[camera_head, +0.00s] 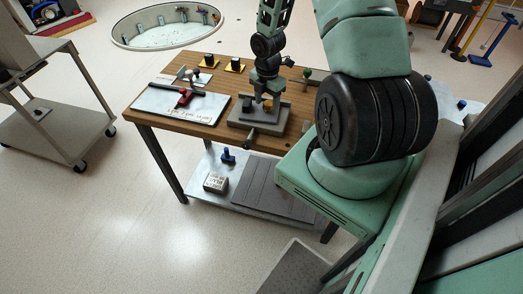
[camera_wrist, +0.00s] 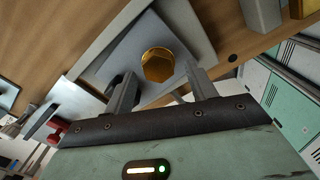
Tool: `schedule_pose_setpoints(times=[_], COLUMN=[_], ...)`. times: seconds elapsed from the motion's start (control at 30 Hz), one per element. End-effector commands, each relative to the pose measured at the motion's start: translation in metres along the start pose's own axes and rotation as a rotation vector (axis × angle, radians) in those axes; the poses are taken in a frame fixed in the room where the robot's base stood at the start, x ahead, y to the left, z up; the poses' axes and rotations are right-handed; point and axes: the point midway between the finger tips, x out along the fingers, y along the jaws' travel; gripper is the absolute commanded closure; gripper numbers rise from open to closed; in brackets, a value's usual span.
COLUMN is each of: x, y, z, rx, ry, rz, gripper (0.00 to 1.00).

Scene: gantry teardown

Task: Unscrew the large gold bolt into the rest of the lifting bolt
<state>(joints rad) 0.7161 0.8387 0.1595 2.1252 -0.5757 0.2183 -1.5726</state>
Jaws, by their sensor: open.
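The large gold bolt (camera_wrist: 158,65) shows its hexagonal head in the wrist view, set in a grey block (camera_wrist: 205,35). My gripper (camera_wrist: 161,72) is open, with one finger on either side of the bolt head; I cannot tell whether they touch it. In the head view my gripper (camera_head: 267,97) points down over the grey fixture (camera_head: 245,111) on the wooden table, and largely hides the bolt. I cannot tell which belongs to the lifting bolt.
A white panel (camera_head: 160,104) with a red-handled tool (camera_head: 184,97) lies left of the fixture on the wooden table (camera_head: 222,80). The lower shelf holds a blue piece (camera_head: 228,155) and a small labelled box (camera_head: 215,182). A grey cart (camera_head: 62,100) stands at left, with clear floor between.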

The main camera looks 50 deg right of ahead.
Motion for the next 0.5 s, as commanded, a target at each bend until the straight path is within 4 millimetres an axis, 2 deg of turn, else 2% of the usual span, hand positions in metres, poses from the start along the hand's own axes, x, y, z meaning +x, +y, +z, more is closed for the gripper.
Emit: schedule_pose_setpoints(times=[0.1, 0.3, 0.5], x=[-0.0006, -0.0006, -0.0032], y=[0.0000, -0.0001, -0.0001], z=[0.0001, 0.0001, 0.0002], rx=[0.000, 0.000, 0.000], ry=[0.000, 0.000, 0.000], rz=[0.000, 0.000, 0.000], gripper=[0.46, 1.00, 1.00])
